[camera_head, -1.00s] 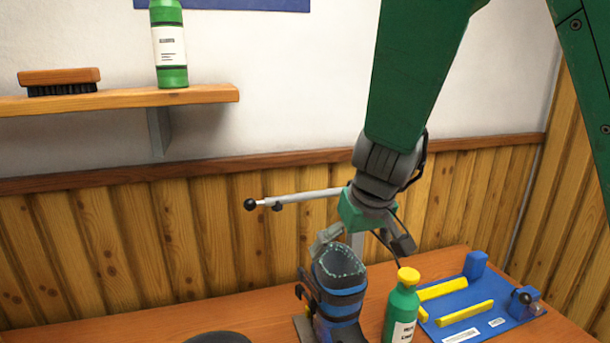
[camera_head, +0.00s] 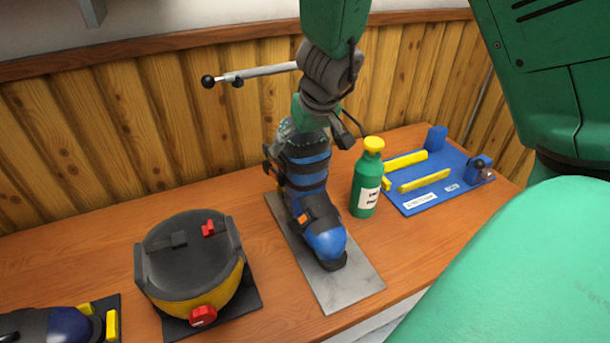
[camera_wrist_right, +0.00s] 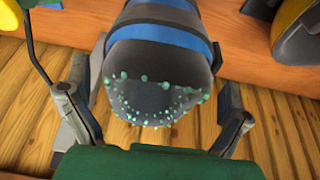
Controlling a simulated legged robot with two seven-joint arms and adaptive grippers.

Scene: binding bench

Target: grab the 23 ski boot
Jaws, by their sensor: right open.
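A blue and dark grey ski boot (camera_head: 305,180) stands upright on a grey plate (camera_head: 345,285); no number is readable on it. My right gripper (camera_head: 314,128) is above the boot's top, open. In the wrist view, the boot's cuff (camera_wrist_right: 160,75), with pale green dots around its rim, lies between the two spread fingers of the right gripper (camera_wrist_right: 162,88). Whether a finger touches the cuff cannot be told. At the lower left edge, a dark blue item that looks like another boot (camera_head: 50,325) is partly cut off. My left gripper is out of view.
A green bottle with a yellow cap (camera_head: 365,185) stands close to the boot's right. A blue board with yellow bars (camera_head: 430,200) lies farther right. A yellow and black round device (camera_head: 195,265) sits left of the boot. A metal rod (camera_head: 255,72) is behind my wrist.

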